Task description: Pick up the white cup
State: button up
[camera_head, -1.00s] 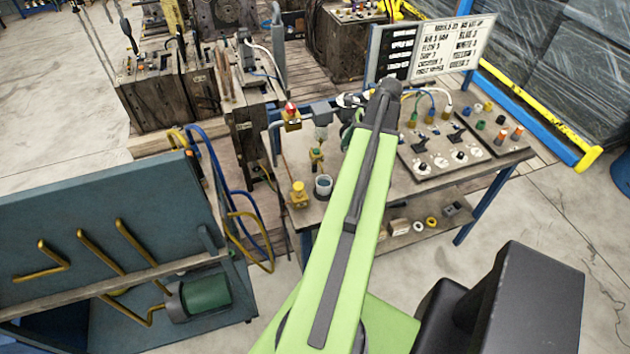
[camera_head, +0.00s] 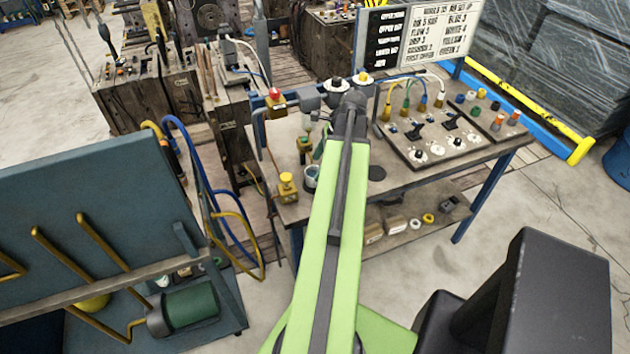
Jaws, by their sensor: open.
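A small whitish cup with a teal interior (camera_head: 309,180) stands on the workbench near its front left edge. My arm covers its right side. My green arm reaches from the bottom of the picture up over the bench, and its dark elbow end sits above the middle of the bench. My gripper does not show; the arm hides whatever is beyond the elbow. Whether anything of mine touches the cup cannot be seen.
A yellow fitting (camera_head: 287,187) stands close left of the cup, with a yellow and green valve (camera_head: 304,147) behind. A control panel (camera_head: 430,138) fills the bench's right. A blue cabinet (camera_head: 80,190) stands left; a sign board (camera_head: 425,38) rises behind.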

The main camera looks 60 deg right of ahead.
aim_at(314, 173)
jog(key=b+x, duration=0.3)
jog(key=x, duration=0.1)
jog(key=shift+f+b, duration=0.4)
jog(key=shift+f, duration=0.05)
jog(key=shift+r, duration=0.2)
jog(key=c, duration=1.5)
jog(key=shift+c, duration=0.2)
jog(key=shift+r+p, duration=0.1)
jog(key=shift+p, duration=0.2)
